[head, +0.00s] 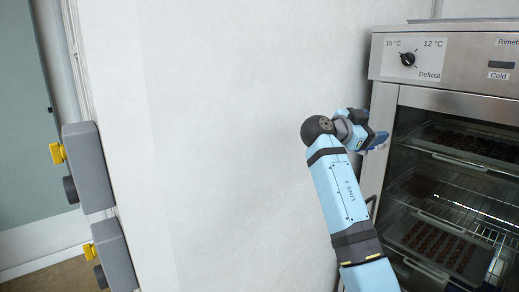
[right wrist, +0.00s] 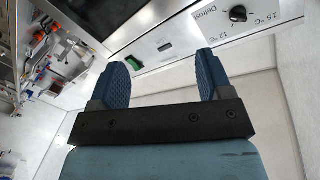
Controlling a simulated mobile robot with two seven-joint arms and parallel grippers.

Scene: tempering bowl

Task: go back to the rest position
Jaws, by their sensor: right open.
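My right gripper (head: 378,142) is raised in front of the left edge of a steel cabinet (head: 384,105), just below its control panel. In the right wrist view my right gripper (right wrist: 162,78) shows two blue ridged fingers spread apart with nothing between them. The cabinet's panel, with a black knob (head: 407,59), lies beyond the fingers; the knob also shows in the right wrist view (right wrist: 238,13). My left gripper is in neither view.
The glass-fronted cabinet holds trays of dark pieces (head: 440,245) on wire racks. A bare white wall (head: 240,130) fills the middle. Grey boxes with yellow knobs (head: 88,165) stick out at the left. The right wrist view shows cluttered shelving (right wrist: 40,50) at the left.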

